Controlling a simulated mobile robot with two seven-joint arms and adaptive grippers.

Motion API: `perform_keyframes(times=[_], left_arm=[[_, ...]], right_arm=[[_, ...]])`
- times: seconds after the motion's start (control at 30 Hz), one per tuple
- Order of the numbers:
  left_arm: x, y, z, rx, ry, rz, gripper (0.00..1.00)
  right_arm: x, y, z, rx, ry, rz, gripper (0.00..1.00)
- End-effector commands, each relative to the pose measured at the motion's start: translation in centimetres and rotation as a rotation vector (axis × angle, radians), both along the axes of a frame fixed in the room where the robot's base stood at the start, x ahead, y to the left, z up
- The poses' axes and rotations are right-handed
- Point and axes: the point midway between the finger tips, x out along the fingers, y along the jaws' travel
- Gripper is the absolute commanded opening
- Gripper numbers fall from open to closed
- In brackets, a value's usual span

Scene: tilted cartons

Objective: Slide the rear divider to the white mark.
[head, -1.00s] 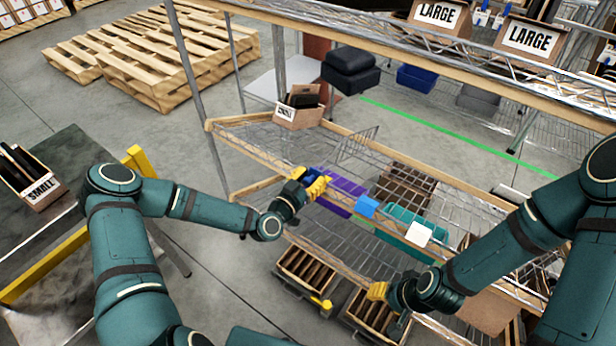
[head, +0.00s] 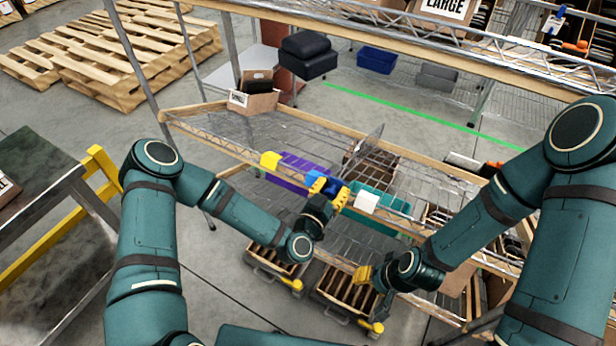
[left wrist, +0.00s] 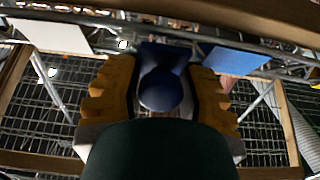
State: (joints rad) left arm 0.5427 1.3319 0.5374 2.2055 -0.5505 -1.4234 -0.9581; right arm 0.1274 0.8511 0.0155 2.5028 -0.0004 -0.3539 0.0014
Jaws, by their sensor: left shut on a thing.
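The divider (head: 369,149) is a grey wire panel standing across the wire shelf, its near end towards the front rail. My left gripper (head: 332,188) is shut at the front rail on a blue knob (left wrist: 161,88), which shows between its yellow fingers in the left wrist view. The knob's join to the divider is hidden. The white mark (head: 367,201) is on the front rail, right of my left gripper; it shows at the left in the left wrist view (left wrist: 52,35). My right gripper (head: 364,276) hangs below the rail, apart from the divider; its fingers are unclear.
A yellow mark (head: 270,160) and a blue mark (head: 314,178) are further left on the rail. A SMALL carton (head: 262,103) tilts at the shelf's left end. Purple (head: 290,172) and teal (head: 372,213) bins are below. Carts with cartons (head: 345,298) stand under my arms.

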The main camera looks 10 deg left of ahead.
Motion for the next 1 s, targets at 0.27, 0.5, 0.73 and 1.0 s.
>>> perform_keyframes(times=[0.27, 0.5, 0.73, 1.0], left_arm=[[-2.2, -6.4, 0.2, -0.003, -0.003, -0.004, 0.0], [-3.0, -8.6, 0.2, -0.002, -0.005, 0.0, 0.0], [-3.1, -9.0, 0.2, -0.003, -0.005, 0.0, 0.0], [-3.2, -9.1, 0.2, -0.005, -0.004, -0.005, 0.61]], right_arm=[[0.0, 0.0, 0.2, 0.0, 0.001, 0.0, 0.47], [-0.1, 0.0, 0.2, 0.0, 0.001, 0.0, 0.47], [-0.1, 0.0, 0.2, 0.0, 0.002, 0.001, 0.47], [-0.1, 0.0, 0.2, 0.0, 0.002, 0.001, 0.47]])
